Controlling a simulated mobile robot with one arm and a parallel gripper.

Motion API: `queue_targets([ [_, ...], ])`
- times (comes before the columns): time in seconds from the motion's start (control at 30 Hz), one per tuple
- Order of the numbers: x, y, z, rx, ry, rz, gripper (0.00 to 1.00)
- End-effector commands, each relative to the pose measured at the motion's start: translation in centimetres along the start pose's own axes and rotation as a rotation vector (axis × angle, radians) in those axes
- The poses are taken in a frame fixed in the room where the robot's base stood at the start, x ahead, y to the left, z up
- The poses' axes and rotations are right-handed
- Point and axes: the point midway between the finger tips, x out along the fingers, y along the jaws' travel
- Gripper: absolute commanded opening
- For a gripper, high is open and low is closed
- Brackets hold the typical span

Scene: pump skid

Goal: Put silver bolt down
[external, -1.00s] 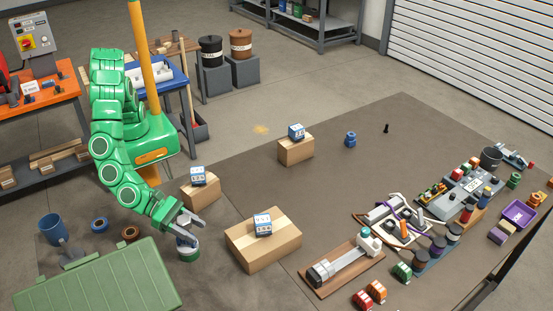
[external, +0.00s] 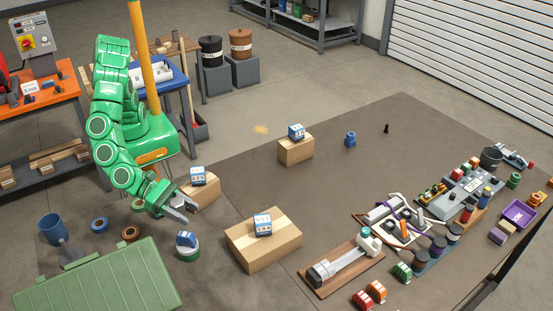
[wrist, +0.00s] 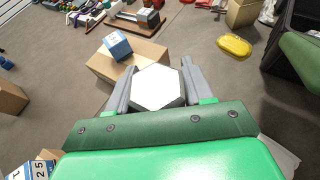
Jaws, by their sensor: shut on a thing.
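The silver bolt (wrist: 157,88) shows its pale hexagonal head in the wrist view, held between the two grey fingers of my gripper (wrist: 157,68). In the external view my gripper (external: 187,208) is in the air, above and behind a green-and-white can (external: 189,254) on the floor. A blue-and-white block (external: 186,240) sits on top of that can. The bolt is hard to make out in the external view, and its shank is hidden in the wrist view.
A large cardboard box (external: 264,247) with a blue-and-white block (external: 262,224) stands to the right of my gripper. A smaller box (external: 205,193) stands behind it. A green case (external: 98,280) lies front left. A wooden board with a grey device (external: 340,268) lies further right.

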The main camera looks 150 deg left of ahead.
Motion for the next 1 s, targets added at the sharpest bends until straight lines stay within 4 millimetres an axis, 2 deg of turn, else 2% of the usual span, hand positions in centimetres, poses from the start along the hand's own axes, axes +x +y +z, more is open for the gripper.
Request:
queue_targets([
  [0.13, -1.2, -0.1, 2.8, -0.005, -0.001, -0.002, 0.18],
  [0.57, -3.2, 0.0, 7.7, -0.005, 0.0, -0.001, 0.18],
  [1.0, 1.1, 3.3, 8.2, 0.007, 0.0, -0.018, 0.18],
])
